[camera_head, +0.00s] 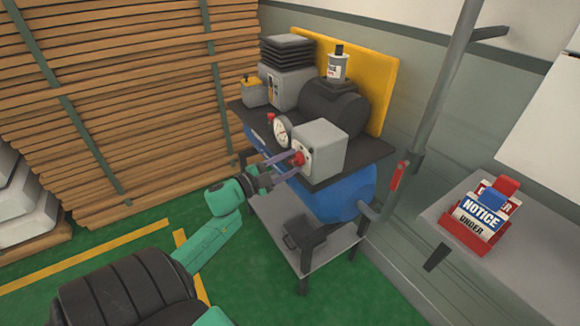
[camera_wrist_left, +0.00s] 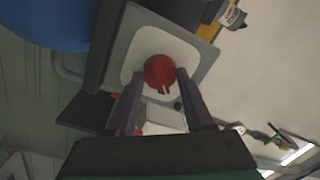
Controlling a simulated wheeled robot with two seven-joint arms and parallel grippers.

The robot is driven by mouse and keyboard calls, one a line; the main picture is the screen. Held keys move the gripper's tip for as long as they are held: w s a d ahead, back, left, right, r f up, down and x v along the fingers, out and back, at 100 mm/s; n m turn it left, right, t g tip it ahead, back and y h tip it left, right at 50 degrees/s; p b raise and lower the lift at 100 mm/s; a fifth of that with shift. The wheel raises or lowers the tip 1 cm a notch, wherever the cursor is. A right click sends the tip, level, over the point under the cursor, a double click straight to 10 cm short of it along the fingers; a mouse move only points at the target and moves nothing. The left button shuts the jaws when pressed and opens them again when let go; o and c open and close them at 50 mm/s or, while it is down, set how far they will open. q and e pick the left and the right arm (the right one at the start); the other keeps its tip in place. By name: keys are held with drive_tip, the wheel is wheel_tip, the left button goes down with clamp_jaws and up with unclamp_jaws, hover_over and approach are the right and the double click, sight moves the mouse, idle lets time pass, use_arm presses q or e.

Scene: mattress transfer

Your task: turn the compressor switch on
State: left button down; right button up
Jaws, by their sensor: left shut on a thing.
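The compressor (camera_head: 338,190) has a blue tank and stands on a grey stand. Its grey control box (camera_head: 325,148) carries a round red switch knob (camera_head: 298,158) on the front face. My left gripper (camera_head: 291,164) reaches in from the left, with its fingers at the knob. In the left wrist view the red knob (camera_wrist_left: 160,71) sits on a pale plate, between the tips of my left gripper (camera_wrist_left: 161,80), which is shut on it. A pale mark shows on the knob's lower part. My right gripper is not in view.
A white can (camera_head: 338,65) stands on top of the compressor. Stacked planks (camera_head: 120,95) fill the left side. A grey table (camera_head: 460,235) with a red sign holder (camera_head: 466,232) stands at right. Green floor is clear in front.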

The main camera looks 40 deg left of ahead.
use_arm(q)
drive_tip(key=m+b, duration=0.1)
drive_tip(key=m, duration=0.1)
drive_tip(key=shift+f+m, duration=0.15)
drive_tip(key=shift+m, duration=0.15)
idle(0.4)
drive_tip(key=shift+c, duration=1.4)
unclamp_jaws()
drive_tip(key=shift+a, duration=0.1)
drive_tip(key=b+v, duration=0.1)
drive_tip(key=v, duration=1.3)
drive_tip(key=shift+s+b, duration=0.2)
drive_tip(key=shift+b, duration=0.2)
drive_tip(key=shift+a+f, duration=0.1)
drive_tip(key=shift+a, duration=0.05)
